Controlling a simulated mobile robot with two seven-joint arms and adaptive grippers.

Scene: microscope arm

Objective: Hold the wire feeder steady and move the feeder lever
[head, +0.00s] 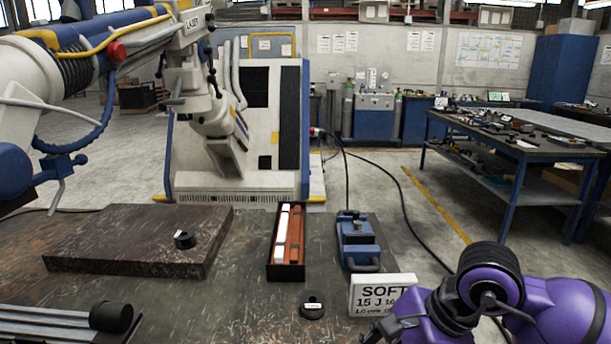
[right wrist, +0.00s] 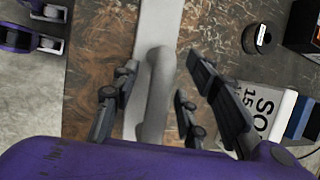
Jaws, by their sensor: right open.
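A blue and grey device with a dark top, which looks like the wire feeder (head: 357,240), stands on the table right of centre in the head view. Its blue edge (right wrist: 303,120) shows at the right of the right wrist view. I cannot make out its lever clearly. My right gripper (right wrist: 163,68) is open over the near part of the table, apart from the blue device. A pale grey bar with a rounded raised part (right wrist: 158,75) lies between its fingers in the picture; I cannot tell what it is or whether they touch. My left gripper is not in view.
A white block marked SOFT (head: 383,294) stands in front of the blue device. A black roll (head: 312,305) and a black tray with red and white bars (head: 287,240) are to its left. A dark slab (head: 130,243) lies at the left. A large robot arm (head: 130,40) hangs behind.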

